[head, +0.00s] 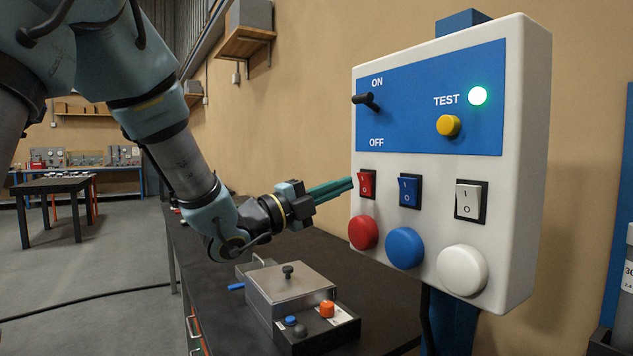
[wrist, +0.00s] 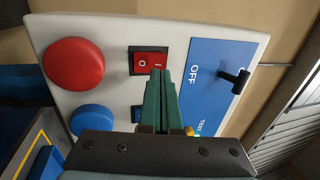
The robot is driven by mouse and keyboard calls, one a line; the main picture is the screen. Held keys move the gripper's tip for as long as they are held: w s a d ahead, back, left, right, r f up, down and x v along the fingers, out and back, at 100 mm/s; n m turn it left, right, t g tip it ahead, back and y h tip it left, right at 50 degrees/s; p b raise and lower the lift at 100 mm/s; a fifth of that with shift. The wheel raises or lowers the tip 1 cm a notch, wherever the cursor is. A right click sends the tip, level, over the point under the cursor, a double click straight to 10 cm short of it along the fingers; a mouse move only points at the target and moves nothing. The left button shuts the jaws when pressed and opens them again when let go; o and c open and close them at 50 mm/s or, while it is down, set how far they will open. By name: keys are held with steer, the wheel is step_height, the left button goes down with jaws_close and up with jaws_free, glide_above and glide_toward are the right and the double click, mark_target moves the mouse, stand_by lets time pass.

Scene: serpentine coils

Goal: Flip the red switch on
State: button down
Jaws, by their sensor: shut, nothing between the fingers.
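The red switch (head: 366,184) is a small rocker marked I and O in a black frame, on the white control box (head: 520,180). My gripper (head: 350,183) is shut and empty, with its green fingers pointing at the box. The fingertips are close to the red switch's left side in the head view. In the wrist view the fingertips (wrist: 160,72) lie over the I end of the red switch (wrist: 143,62). I cannot tell whether they touch it. Which way the rocker is pressed is not clear.
Blue (head: 409,191) and white (head: 470,201) rockers sit to the right. Red (head: 363,232), blue (head: 404,247) and white (head: 462,269) round buttons are below. A black lever (head: 368,101), yellow button (head: 448,125) and lit green lamp (head: 477,96) are above. A metal box (head: 290,290) stands on the dark table.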

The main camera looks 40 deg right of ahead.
mark_target(365, 184)
steer(key=shift+p+x, duration=0.5)
steer(key=shift+x, duration=0.8)
